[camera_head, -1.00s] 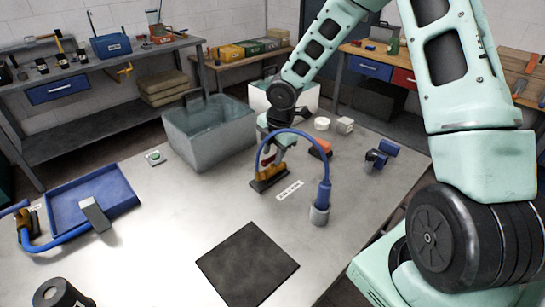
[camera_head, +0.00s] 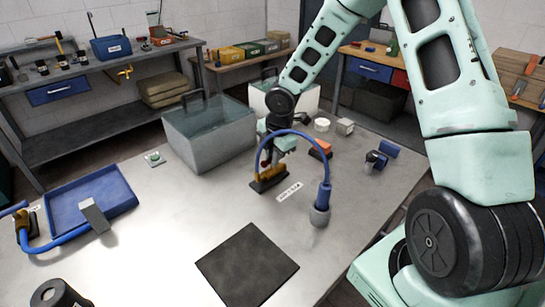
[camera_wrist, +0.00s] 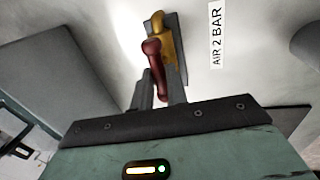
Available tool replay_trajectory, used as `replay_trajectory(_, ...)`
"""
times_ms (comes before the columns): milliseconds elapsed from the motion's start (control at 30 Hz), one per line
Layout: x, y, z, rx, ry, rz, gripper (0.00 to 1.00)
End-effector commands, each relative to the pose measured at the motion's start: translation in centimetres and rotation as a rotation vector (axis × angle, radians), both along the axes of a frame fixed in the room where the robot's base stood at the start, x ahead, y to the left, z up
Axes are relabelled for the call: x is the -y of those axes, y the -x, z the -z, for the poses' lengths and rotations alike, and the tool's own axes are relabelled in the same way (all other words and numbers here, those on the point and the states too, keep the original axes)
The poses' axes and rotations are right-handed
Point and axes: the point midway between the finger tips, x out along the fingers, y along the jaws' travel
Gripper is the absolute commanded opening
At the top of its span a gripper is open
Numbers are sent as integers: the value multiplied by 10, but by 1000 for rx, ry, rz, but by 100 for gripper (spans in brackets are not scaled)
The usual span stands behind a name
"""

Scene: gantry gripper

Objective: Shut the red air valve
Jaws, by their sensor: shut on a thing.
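The air valve (camera_head: 268,174) is a brass body on a dark base plate, standing mid-table under the arch of a blue hose. In the wrist view, the brass body (camera_wrist: 164,36) shows at the top, with its dark red handle (camera_wrist: 152,58) leading down between the two fingers. My gripper (camera_wrist: 159,88) is shut on this handle, with a finger on each side. In the head view, my gripper (camera_head: 270,158) is just above the valve, and the fingertips and handle are partly hidden by the hose and are small.
A label (camera_wrist: 216,33) reading "AIR 2 BAR" lies beside the valve. The blue hose (camera_head: 305,137) arches over to a grey fitting (camera_head: 319,216). A grey, glass-like tank (camera_head: 210,137) stands left of my gripper.

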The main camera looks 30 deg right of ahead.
Motion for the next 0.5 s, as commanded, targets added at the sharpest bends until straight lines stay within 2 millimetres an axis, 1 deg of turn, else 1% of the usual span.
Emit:
replay_trajectory(267,-2,-2,2,5,0,159,0)
replay_trajectory(500,-3,-3,2,6,-1,382,0)
